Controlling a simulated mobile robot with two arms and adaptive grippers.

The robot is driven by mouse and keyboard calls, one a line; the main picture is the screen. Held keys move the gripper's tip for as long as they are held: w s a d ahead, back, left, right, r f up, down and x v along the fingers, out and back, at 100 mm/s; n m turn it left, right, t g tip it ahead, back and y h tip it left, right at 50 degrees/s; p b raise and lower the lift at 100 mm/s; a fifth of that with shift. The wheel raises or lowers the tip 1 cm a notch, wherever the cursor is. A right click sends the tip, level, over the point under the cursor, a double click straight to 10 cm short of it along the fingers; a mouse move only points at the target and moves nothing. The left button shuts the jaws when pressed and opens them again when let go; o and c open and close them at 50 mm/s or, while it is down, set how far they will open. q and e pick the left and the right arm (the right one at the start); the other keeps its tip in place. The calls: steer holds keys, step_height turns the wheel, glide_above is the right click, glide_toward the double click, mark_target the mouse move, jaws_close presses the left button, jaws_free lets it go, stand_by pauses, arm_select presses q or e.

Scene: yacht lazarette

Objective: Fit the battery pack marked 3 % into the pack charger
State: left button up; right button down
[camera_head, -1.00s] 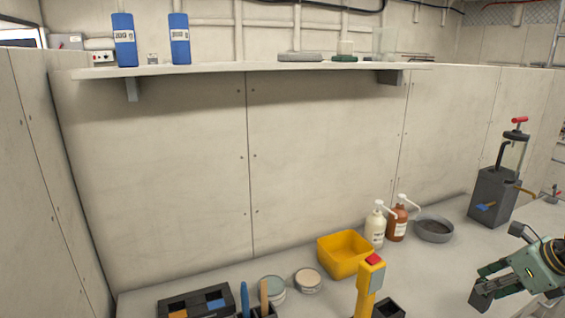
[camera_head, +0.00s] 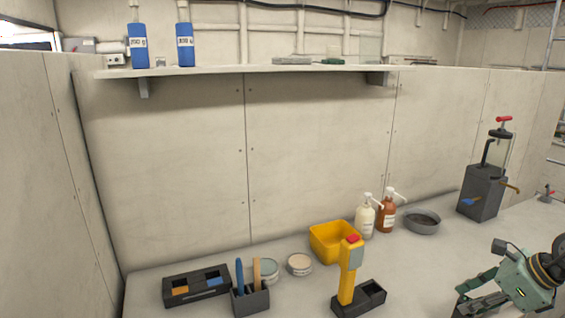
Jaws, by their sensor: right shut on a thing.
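My right gripper (camera_head: 472,298) is at the bottom right, its fingers pointing down-left near the picture's lower edge. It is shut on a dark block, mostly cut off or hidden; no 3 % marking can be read. On the bench, a black base (camera_head: 374,300) with an open pocket stands beside a yellow upright device (camera_head: 348,275) with a red top; this may be the pack charger. A black two-slot box (camera_head: 197,296) at the left shows orange and blue inside. The right gripper is right of the black base, apart from it. My left gripper is not in view.
A black holder (camera_head: 250,301) with a blue and a wooden handle, tins (camera_head: 299,264), a yellow tub (camera_head: 332,241), pump bottles (camera_head: 386,214), a grey bowl (camera_head: 422,221) and a hand pump (camera_head: 482,192) stand on the bench. Bench between base and gripper is clear.

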steer(key=s+a+f+n+g, duration=0.1)
steer(key=s+a+n+g, duration=0.45)
steer(key=a+n, duration=0.5)
steer(key=s+a+f+n+g, duration=0.1)
steer(key=s+a+n+g, duration=0.4)
steer(key=a+n, duration=0.5)
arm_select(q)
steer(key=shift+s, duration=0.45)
arm_select(e)
steer(key=s+a+n+h, duration=0.2)
steer(key=s+n+h, duration=0.2)
steer(key=s+n, duration=0.3)
steer(key=shift+s+a+r+g, duration=0.25)
steer(key=shift+s+r+g, duration=0.2)
steer(key=shift+s, duration=0.2)
steer(key=shift+f, duration=0.1)
